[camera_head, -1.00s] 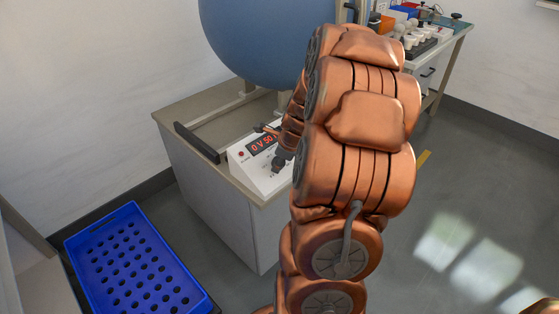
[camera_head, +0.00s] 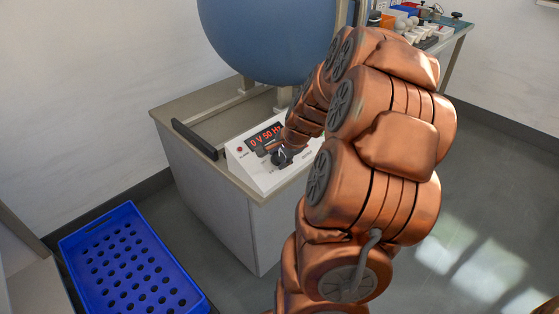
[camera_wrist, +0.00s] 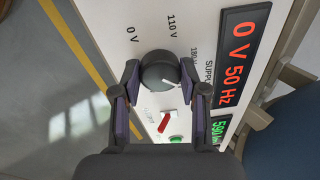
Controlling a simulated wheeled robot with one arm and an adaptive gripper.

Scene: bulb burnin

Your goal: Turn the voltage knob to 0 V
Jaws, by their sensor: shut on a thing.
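The voltage knob (camera_wrist: 158,68) is round and dark, on the white supply panel (camera_wrist: 105,15). Labels 0 V and 110 V are printed beside it; a third label is partly covered by a finger. A white mark on the knob shows toward the lower right in the wrist view. My gripper (camera_wrist: 160,74) is shut on the knob, one finger on each side. The red display (camera_wrist: 240,55) reads 0 V 50 Hz. In the head view the panel (camera_head: 240,165) sits on the bench, and my arm partly hides the knob and gripper.
A red switch (camera_wrist: 165,122) and a green light (camera_wrist: 177,140) are close to my fingers. A large blue sphere (camera_head: 265,40) stands behind the panel. A blue perforated crate (camera_head: 70,242) lies on the floor at left. Floor at right is clear.

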